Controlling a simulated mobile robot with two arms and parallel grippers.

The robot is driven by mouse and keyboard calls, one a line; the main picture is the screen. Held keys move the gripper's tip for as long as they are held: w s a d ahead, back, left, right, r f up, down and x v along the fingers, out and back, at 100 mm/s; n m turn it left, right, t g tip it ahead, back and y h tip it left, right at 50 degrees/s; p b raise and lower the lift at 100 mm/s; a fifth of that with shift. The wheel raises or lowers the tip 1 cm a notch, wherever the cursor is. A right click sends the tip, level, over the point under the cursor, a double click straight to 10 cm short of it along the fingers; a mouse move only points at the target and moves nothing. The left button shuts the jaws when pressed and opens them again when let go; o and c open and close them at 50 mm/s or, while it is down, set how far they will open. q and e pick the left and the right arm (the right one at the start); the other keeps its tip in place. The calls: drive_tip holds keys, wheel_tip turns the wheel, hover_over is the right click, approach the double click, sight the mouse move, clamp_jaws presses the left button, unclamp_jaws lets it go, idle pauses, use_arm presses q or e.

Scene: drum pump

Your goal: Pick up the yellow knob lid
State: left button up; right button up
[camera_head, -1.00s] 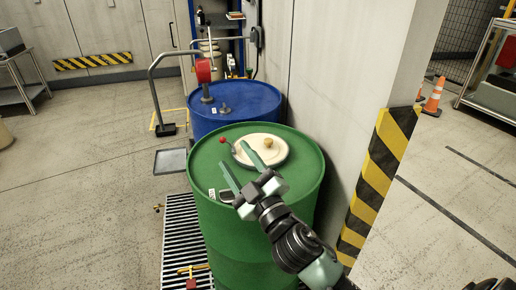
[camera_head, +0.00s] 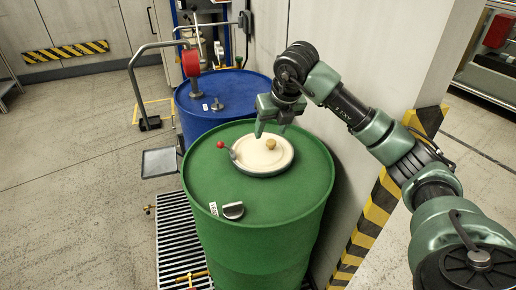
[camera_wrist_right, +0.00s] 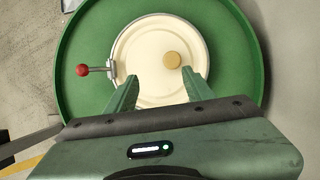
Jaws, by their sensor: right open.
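The lid is a round cream disc (camera_head: 255,161) with a small yellow-tan knob (camera_head: 271,144) on its top, lying on the green drum (camera_head: 270,210). In the right wrist view the knob (camera_wrist_right: 173,60) shows right of the middle of the lid (camera_wrist_right: 140,45). My right gripper (camera_head: 268,134) is open and points down above the lid, close to the knob. In the right wrist view its two fingers (camera_wrist_right: 155,85) are spread apart with nothing between them, and the knob lies beyond the tips, nearer the right finger. My left gripper is out of view.
A red-ball lever (camera_head: 221,145) stands at the lid's left edge. A metal cap (camera_head: 233,210) sits at the green drum's front. A blue drum (camera_head: 240,90) with a red-wheeled fitting stands behind. A wall and striped pillar (camera_head: 375,210) stand close on the right.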

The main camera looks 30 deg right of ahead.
sight(271, 141)
drive_tip(key=shift+h, duration=0.3)
drive_tip(key=x, duration=0.2)
drive_tip(key=d+p+x, duration=0.1)
drive_tip(key=x, duration=0.1)
drive_tip(key=p+x, duration=0.1)
drive_tip(key=x, duration=0.2)
drive_tip(key=shift+d, duration=0.35)
clamp_jaws()
drive_tip(key=shift+w, duration=0.1)
idle(0.7)
